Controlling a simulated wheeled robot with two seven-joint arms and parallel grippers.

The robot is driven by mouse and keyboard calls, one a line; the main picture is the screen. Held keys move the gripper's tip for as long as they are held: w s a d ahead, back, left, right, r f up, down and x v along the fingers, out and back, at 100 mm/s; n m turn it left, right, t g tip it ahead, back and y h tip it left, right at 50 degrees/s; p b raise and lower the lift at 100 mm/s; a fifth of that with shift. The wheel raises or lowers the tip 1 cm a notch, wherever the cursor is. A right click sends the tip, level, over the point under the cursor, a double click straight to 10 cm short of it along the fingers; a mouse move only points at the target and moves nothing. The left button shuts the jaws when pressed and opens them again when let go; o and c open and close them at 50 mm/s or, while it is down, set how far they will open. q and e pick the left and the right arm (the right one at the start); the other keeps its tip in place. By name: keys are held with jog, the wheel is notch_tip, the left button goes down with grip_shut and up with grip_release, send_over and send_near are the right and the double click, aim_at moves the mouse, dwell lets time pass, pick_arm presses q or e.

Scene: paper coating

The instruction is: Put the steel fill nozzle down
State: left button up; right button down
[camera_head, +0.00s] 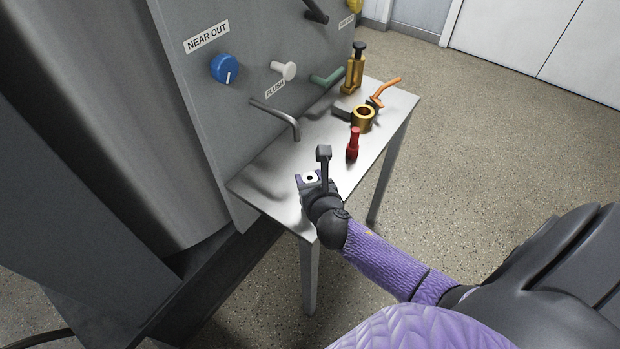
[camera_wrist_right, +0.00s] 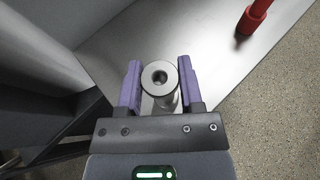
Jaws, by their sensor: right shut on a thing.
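The steel fill nozzle (camera_wrist_right: 160,79) is a grey cylinder with a round hole in its end. In the right wrist view it sits between the two purple fingers of my right gripper (camera_wrist_right: 160,92), which is shut on it. In the head view my right gripper (camera_head: 314,181) is at the near end of the steel table (camera_head: 264,176), and the nozzle's ringed end (camera_head: 310,178) shows between its fingers. Whether the nozzle touches the tabletop is hidden. My left gripper is out of view.
A red tool (camera_head: 353,144) stands beyond my right gripper. Behind it are a brass ring (camera_head: 363,118), an orange-handled part (camera_head: 384,90) and a brass valve (camera_head: 354,71). A bent grey spout (camera_head: 280,115) sticks out from the grey panel (camera_head: 240,30) over the table.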

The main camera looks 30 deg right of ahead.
jog(key=shift+c, duration=1.2)
grip_release()
jog(key=shift+f, duration=0.1)
jog(key=shift+s+r, duration=0.15)
jog(key=shift+r, duration=0.15)
jog(key=p+v, duration=0.4)
jog(key=v, duration=0.8)
jog(key=s+f+m+g+y, duration=0.1)
jog(key=s+f+m+g, duration=0.3)
jog(key=f, duration=0.4)
jog(key=s+f+m+g+y, duration=0.1)
jog(key=s+f+m+g, duration=0.15)
jog(key=f+m, duration=0.5)
jog(key=s+a+f+m+g+y, duration=0.1)
jog(key=s+f+m+g, duration=0.1)
jog(key=s+f+m, duration=0.4)
jog(key=s+a+f+m+g, duration=0.1)
jog(key=s+f+m+g, duration=0.2)
jog(key=s+f+m, duration=0.4)
jog(key=s+m, duration=0.5)
jog(key=s, duration=0.2)
jog(key=shift+s+a+g+y, duration=0.25)
jog(key=shift+a+g+y, duration=0.1)
jog(key=shift+y, duration=0.05)
